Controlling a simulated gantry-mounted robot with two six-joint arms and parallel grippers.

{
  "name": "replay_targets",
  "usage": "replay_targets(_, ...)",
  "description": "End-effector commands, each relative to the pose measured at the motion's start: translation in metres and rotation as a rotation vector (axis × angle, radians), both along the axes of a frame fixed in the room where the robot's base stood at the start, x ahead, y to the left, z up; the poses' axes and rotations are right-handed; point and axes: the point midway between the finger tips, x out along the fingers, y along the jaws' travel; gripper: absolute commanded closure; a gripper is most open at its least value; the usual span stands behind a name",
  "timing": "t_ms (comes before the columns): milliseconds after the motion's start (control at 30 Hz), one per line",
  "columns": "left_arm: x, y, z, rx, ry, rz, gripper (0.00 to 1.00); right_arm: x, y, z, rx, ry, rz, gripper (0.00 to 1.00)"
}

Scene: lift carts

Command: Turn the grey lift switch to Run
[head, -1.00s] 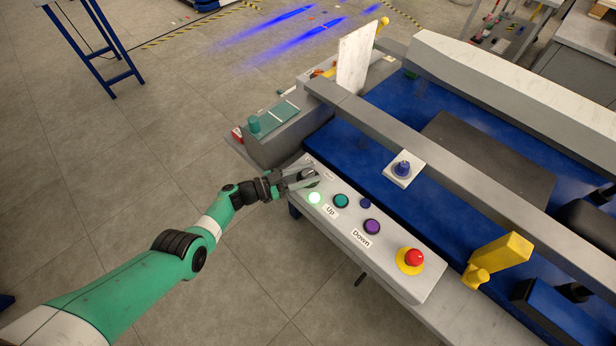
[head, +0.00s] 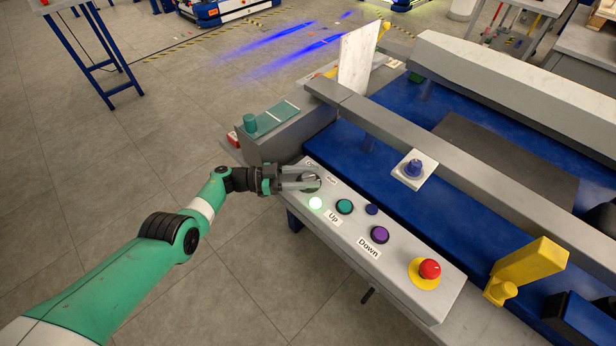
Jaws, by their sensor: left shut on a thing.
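The lift's control panel (head: 400,262) is a long light-grey box at the front edge of the lift. The round switch (head: 312,182) sits at its far left end, with small labels around it that are partly hidden. My left gripper (head: 308,181) is at the switch, its fingers closed on the knob and covering much of it. The exact pointing of the knob is hard to tell. My right gripper is not in view.
The panel also carries a teal Up button (head: 344,207), a purple Down button (head: 379,235) and a red emergency stop (head: 429,269) on yellow. A grey box with a teal knob (head: 250,122) stands behind the gripper. Open floor lies left.

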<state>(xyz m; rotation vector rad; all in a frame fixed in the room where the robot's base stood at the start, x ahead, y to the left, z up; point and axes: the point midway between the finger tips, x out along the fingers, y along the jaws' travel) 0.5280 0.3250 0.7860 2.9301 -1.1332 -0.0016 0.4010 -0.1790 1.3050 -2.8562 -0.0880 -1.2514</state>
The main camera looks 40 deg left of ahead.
Motion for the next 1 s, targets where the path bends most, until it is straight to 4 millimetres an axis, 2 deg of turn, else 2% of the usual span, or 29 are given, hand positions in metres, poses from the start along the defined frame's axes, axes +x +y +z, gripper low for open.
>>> replay_targets(67,0.000,-0.001,0.000,0.000,0.000,-0.002,1.00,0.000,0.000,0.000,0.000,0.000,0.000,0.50)
replay_targets(100,0.000,-0.001,0.000,0.000,0.000,-0.002,0.44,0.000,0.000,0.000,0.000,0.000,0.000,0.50)
replay_targets(233,0.000,0.000,0.000,0.000,0.000,-0.001,0.21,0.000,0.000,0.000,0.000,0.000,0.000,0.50)
replay_targets(500,0.000,0.000,0.000,-0.001,-0.001,0.000,0.21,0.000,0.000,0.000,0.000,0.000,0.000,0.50)
replay_targets(633,-0.007,0.007,0.001,0.000,0.000,0.003,0.21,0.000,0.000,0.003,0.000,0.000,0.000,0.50)
replay_targets(1000,-0.067,0.062,0.000,-0.001,0.000,0.004,0.21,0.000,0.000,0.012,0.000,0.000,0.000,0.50)
